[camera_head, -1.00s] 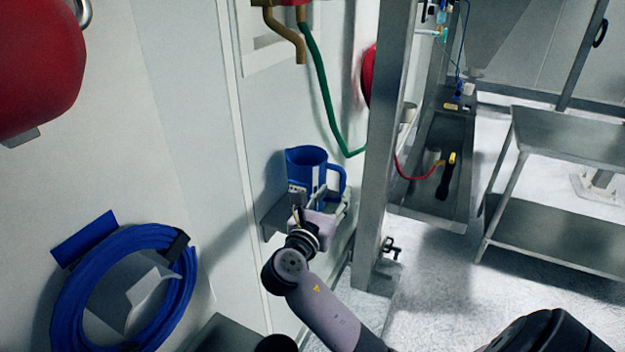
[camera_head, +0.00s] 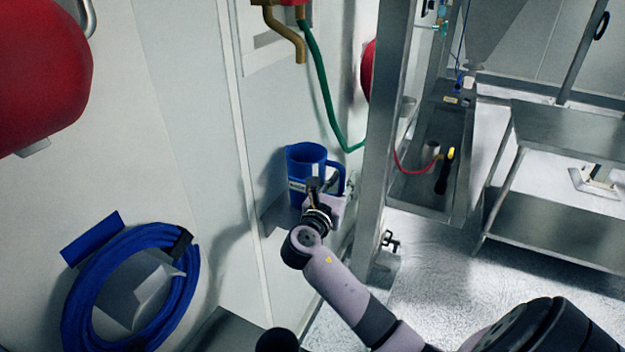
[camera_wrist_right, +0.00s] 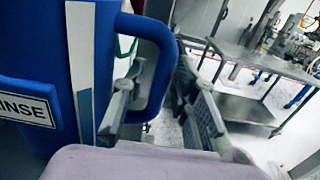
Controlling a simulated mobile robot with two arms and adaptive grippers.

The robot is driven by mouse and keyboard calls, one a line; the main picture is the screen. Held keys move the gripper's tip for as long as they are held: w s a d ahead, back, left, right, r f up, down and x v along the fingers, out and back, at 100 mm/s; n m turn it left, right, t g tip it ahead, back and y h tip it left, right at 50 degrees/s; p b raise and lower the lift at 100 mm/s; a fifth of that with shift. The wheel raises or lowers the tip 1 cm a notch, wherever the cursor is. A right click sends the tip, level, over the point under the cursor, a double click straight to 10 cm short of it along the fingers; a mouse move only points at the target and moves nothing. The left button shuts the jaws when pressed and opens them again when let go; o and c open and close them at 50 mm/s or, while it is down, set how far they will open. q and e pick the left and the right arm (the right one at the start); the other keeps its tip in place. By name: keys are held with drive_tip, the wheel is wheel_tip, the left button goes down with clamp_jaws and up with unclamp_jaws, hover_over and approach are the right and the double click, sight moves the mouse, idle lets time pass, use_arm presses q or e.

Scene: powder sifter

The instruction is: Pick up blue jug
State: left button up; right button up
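The blue jug (camera_head: 305,160) stands upright on a small wall shelf (camera_head: 272,216) in the head view. In the right wrist view the jug (camera_wrist_right: 92,60) fills the left side, with a label ending in "INSE" and a pale vertical strip. Its handle (camera_wrist_right: 158,75) loops out to the right. My right gripper (camera_head: 328,186) is at the handle side of the jug. In the right wrist view my right gripper (camera_wrist_right: 165,105) is open, with one finger on each side of the handle's outer bar. A gap shows at the right finger. My left gripper is not in view.
A steel post (camera_head: 385,130) rises just right of the jug. A green hose (camera_head: 327,95) hangs behind it. A coiled blue hose (camera_head: 175,300) and a red reel (camera_head: 40,75) are on the wall at left. A steel table (camera_head: 570,130) stands at right.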

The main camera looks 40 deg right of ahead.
clamp_jaws()
idle(0.6)
drive_tip(key=shift+r, duration=0.1)
